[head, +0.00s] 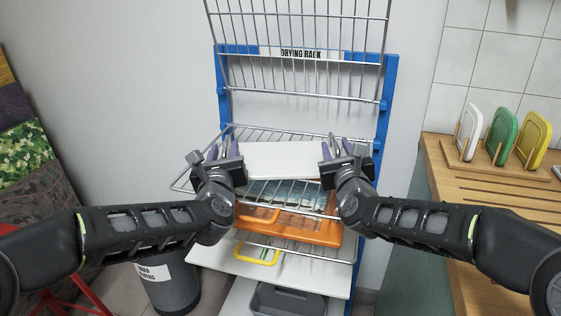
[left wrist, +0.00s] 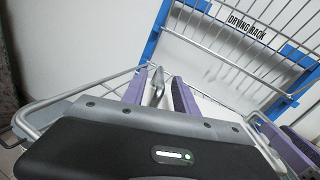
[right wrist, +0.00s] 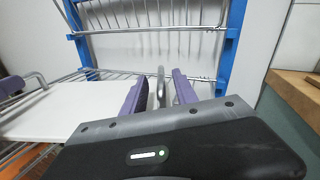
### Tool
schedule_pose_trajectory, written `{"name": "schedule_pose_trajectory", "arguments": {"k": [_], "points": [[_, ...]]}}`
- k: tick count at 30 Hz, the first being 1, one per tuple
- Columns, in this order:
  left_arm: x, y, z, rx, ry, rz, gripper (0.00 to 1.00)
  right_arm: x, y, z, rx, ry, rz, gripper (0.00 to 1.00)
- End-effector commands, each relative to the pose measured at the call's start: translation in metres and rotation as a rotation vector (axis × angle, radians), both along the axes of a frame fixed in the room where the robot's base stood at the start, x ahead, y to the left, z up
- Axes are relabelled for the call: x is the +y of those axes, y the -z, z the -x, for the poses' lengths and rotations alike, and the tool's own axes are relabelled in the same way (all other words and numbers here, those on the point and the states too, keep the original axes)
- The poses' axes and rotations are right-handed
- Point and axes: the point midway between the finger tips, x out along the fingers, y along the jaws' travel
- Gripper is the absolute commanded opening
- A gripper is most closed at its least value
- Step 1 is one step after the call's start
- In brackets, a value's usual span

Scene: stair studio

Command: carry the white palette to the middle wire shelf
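The white palette (head: 282,160) is a flat board lying level between my grippers, over a wire shelf (head: 262,135) in the middle of the blue drying rack. Whether it rests on the wires I cannot tell. A grey upright handle stands at each end. My left gripper (head: 222,150) is at the left handle (left wrist: 157,88), with its purple fingers on either side and gaps visible. My right gripper (head: 333,150) is likewise open around the right handle (right wrist: 161,88). The palette also shows in the right wrist view (right wrist: 65,110). My grippers hide its ends in the head view.
An upper wire shelf (head: 300,30) is tilted up against the rack (head: 391,90). Below are an orange tray (head: 325,233) and a white lower board (head: 215,257). A wooden counter (head: 490,190) with colored boards stands right; a grey bin (head: 172,290) stands lower left.

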Motion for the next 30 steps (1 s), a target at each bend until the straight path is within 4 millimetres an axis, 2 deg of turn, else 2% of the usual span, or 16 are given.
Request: {"name": "schedule_pose_trajectory", "arguments": {"k": [9, 15, 20, 30], "points": [[-0.005, -0.001, 0.064, -0.002, 0.001, -0.003, 0.35, 0.0, 0.0, 0.0, 0.0, 0.0, 0.0, 0.35], [-0.007, -0.001, 0.094, -0.002, 0.001, -0.001, 0.35, 0.0, 0.0, 0.0, 0.0, 0.0, 0.0, 0.35], [-0.007, 0.0, 0.101, -0.001, 0.001, 0.001, 0.35, 0.0, 0.0, 0.0, 0.0, 0.0, 0.0, 0.35], [-0.008, 0.0, 0.101, 0.0, 0.001, 0.001, 0.35, 0.0, 0.0, 0.001, 0.0, 0.0, 0.0, 0.35]]}}
